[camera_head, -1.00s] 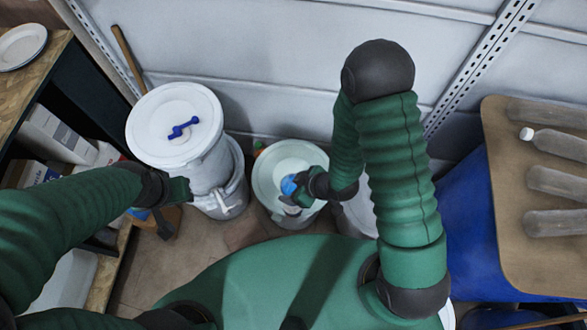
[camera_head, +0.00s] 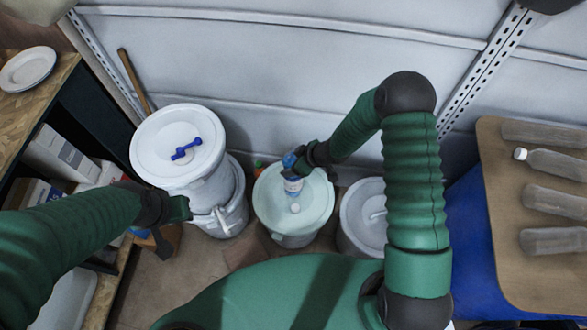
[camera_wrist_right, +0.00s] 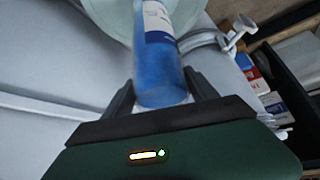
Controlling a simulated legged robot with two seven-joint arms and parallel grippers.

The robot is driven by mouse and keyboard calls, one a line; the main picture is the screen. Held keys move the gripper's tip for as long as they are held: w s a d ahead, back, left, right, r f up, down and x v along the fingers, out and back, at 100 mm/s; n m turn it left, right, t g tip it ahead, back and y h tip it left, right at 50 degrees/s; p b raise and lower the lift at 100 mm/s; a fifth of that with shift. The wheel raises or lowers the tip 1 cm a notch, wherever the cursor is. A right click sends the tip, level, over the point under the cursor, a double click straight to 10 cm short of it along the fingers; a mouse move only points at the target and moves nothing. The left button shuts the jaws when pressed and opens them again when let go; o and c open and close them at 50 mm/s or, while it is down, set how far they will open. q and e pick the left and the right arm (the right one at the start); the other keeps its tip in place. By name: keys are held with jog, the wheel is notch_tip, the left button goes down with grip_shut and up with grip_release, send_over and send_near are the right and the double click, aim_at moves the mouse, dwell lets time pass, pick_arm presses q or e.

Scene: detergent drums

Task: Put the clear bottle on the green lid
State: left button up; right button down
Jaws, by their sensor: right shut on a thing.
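My right gripper (camera_head: 300,160) is shut on a bottle (camera_head: 293,185) with a blue end and a white label, over the pale green lid (camera_head: 314,215). The blue end and label of the bottle also show between the fingers in the right wrist view (camera_wrist_right: 158,80). Its far end is cut off there. A small white spot shows on or above the middle of the lid; I cannot tell whether the bottle touches the lid. My left gripper (camera_head: 182,208) is in front of the white drum on the left; its jaws are unclear.
A white drum (camera_head: 180,145) with a blue handle on its lid stands left of the green lid. A grey-lidded drum (camera_head: 364,215) stands right of it. Several clear bottles (camera_head: 553,163) lie on a brown board (camera_head: 510,250) at the right. A shelf with boxes is at the left.

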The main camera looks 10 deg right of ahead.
notch_tip(320, 180, down, 3)
jog(key=shift+f, duration=0.1)
jog(key=shift+c, duration=1.3)
grip_release()
jog(key=shift+s, duration=0.15)
jog(key=s+d+r+m+h+p, duration=0.15)
jog(key=s+d+r, duration=0.3)
jog(key=r, duration=0.45)
jog(key=s+d+r+m+h+p, duration=0.1)
jog(key=s+d+r+m+h, duration=0.3)
jog(key=r, duration=0.6)
jog(key=s+a+r+m+g, duration=0.1)
jog(key=s+r+m+g, duration=0.1)
jog(key=s+r, duration=0.5)
jog(key=s+m+y, duration=0.1)
jog(key=s, duration=0.1)
jog(key=shift+s+r, duration=0.15)
jog(key=shift+s, duration=0.2)
